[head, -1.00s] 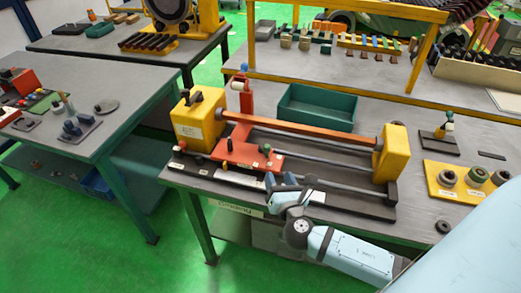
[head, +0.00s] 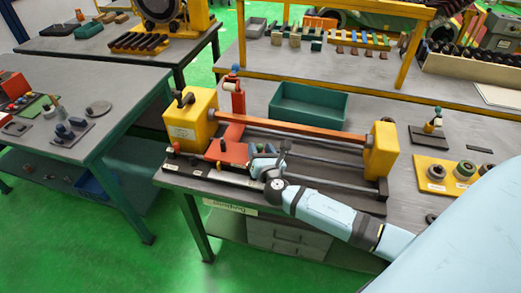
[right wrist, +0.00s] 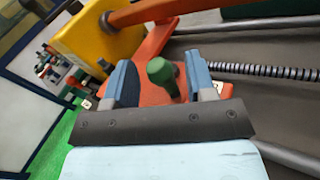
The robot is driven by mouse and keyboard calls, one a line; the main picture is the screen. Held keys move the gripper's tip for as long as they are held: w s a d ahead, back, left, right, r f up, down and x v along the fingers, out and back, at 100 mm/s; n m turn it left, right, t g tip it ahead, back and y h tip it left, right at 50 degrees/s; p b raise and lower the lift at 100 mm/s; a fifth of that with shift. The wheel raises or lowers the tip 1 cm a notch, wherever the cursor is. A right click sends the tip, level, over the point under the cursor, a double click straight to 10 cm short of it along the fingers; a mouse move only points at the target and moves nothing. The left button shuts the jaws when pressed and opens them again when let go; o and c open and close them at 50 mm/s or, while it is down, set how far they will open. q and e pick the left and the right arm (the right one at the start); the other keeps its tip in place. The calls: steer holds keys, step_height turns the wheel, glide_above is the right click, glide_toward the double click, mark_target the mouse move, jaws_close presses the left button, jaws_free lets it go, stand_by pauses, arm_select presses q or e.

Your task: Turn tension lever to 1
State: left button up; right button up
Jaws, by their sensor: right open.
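A winding machine with a yellow headstock (head: 190,116) and an orange-red bar stands on the grey table. Its red carriage (head: 228,152) sits at the left of the rails and also shows in the right wrist view (right wrist: 150,97). A short green-knobbed lever (right wrist: 162,72) stands up from the carriage; I cannot tell its setting, and no number is readable. My right gripper (head: 268,152) is over the carriage. In the right wrist view its open fingers (right wrist: 160,82) stand either side of the green knob, apart from it. My left gripper is not in view.
A red post (head: 236,98) rises behind the carriage. A threaded rod (right wrist: 262,71) and smooth rails run to the right. A yellow tailstock (head: 380,150) stands at the right end. A green tray (head: 309,107) lies behind the machine.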

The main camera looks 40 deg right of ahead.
steer(key=c, duration=0.9)
steer(key=shift+a+h, duration=0.1)
steer(key=shift+h, duration=0.2)
steer(key=shift+w+a+m+g+h, duration=0.1)
steer(key=shift+a+m+g+h, duration=0.15)
steer(key=shift+m+g+h, duration=0.25)
steer(key=m+h, duration=0.1)
steer(key=a+m+g+h, duration=0.1)
steer(key=h, duration=0.1)
steer(key=shift+w, duration=0.2)
steer(key=m+g+h, duration=0.2)
steer(key=a+m+g+h, duration=0.1)
steer(key=shift+w+g+h, duration=0.3)
steer(key=shift+w, duration=0.1)
steer(key=shift+w+a+m+g+h, duration=0.15)
steer(key=shift+m+g+h, duration=0.25)
steer(key=shift+m+g, duration=0.15)
steer(key=shift+w+a+m+g+h, duration=0.1)
steer(key=shift+m+g+h, duration=0.35)
steer(key=shift+g, duration=0.2)
